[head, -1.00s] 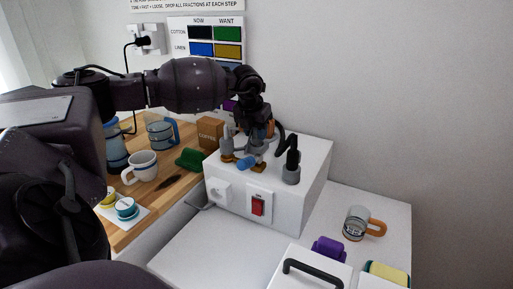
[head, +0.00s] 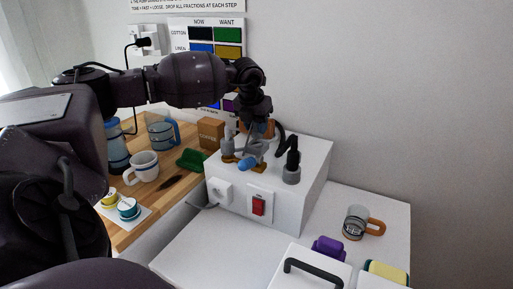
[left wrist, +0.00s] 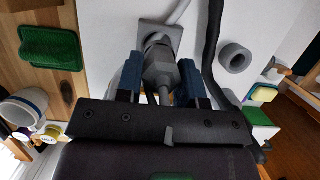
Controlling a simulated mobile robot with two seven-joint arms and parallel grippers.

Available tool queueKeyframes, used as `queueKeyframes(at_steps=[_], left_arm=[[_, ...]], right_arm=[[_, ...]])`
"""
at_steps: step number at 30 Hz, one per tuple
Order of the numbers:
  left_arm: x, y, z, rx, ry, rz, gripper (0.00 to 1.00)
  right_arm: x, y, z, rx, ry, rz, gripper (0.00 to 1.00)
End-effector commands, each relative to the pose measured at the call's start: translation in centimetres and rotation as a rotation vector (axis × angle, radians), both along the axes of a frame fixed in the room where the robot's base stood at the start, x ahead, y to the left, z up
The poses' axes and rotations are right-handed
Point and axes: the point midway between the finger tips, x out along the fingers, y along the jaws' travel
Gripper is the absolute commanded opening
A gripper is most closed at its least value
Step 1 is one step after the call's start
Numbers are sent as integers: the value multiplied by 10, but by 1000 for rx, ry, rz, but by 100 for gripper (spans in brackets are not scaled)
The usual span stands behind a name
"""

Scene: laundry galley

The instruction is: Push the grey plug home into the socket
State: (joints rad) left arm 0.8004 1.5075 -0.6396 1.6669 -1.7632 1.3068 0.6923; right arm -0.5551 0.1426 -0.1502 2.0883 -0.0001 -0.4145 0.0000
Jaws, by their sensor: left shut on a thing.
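My left gripper (left wrist: 160,82) is shut on the grey plug (left wrist: 158,68), which sits between its two blue fingertips in the left wrist view. In the head view the left gripper (head: 252,150) reaches down over the top of the white box (head: 285,205). The plug points at a grey socket (left wrist: 174,32) with a square plate, straight ahead of the fingers. The plug's front end overlaps the socket, and I cannot tell how deep it sits. The fingers hide part of the plug. My right gripper is not in view.
A black handle-like piece in a grey holder (head: 291,175) stands right of the gripper. The box front has a red switch (head: 258,206) and a white outlet (head: 218,191).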

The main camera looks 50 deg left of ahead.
Motion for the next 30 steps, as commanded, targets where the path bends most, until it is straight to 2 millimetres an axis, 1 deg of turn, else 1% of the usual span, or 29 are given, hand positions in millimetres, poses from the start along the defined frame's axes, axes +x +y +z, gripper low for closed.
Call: queueKeyframes(at_steps=[1, 18, 30], left_arm=[[0, 0, 4, 0, -2, 0, 0], [0, 0, 30, -1, -3, 0, 0], [0, 0, 30, -1, 0, 0, 0]], right_arm=[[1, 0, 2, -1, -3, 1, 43], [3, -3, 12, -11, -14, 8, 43], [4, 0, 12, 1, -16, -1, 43]])
